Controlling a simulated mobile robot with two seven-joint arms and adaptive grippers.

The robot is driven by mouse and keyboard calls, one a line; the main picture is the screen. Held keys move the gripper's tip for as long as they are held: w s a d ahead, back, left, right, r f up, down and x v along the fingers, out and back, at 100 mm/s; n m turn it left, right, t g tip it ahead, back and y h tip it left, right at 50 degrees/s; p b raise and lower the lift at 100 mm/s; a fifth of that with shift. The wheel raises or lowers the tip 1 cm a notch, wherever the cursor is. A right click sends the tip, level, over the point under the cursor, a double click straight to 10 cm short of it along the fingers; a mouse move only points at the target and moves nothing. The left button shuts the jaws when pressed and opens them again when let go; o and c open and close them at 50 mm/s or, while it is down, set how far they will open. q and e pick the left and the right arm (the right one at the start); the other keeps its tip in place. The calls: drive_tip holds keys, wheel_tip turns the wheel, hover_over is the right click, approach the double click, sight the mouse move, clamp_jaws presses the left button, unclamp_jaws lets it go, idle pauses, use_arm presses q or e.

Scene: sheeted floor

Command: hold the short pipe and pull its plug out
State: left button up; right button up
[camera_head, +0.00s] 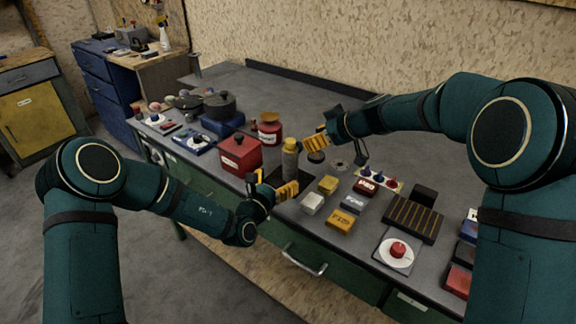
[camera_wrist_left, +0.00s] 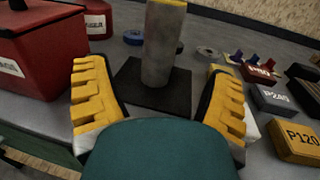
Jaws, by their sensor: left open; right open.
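The short pipe (camera_head: 290,163) is a grey upright cylinder with a yellow plug (camera_head: 290,145) in its top. It stands on a dark square mat (camera_head: 280,178) on the workbench. In the left wrist view the pipe (camera_wrist_left: 161,50) rises beyond the open yellow fingers, with a sliver of the plug at the top edge. My left gripper (camera_head: 273,188) is open, low at the near side of the pipe, its fingers pointing towards it. My right gripper (camera_head: 317,146) is open, to the right of the pipe near plug height. I cannot tell whether either touches the pipe.
A red box (camera_head: 240,154) with a knob stands left of the pipe, and a red canister (camera_head: 269,130) behind it. Labelled blocks, including a yellow one (camera_head: 342,219), lie to the right. A slotted rack (camera_head: 412,218) and a plate (camera_head: 396,252) stand farther right.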

sight(287, 167)
use_arm(q)
drive_tip(key=x, duration=0.8)
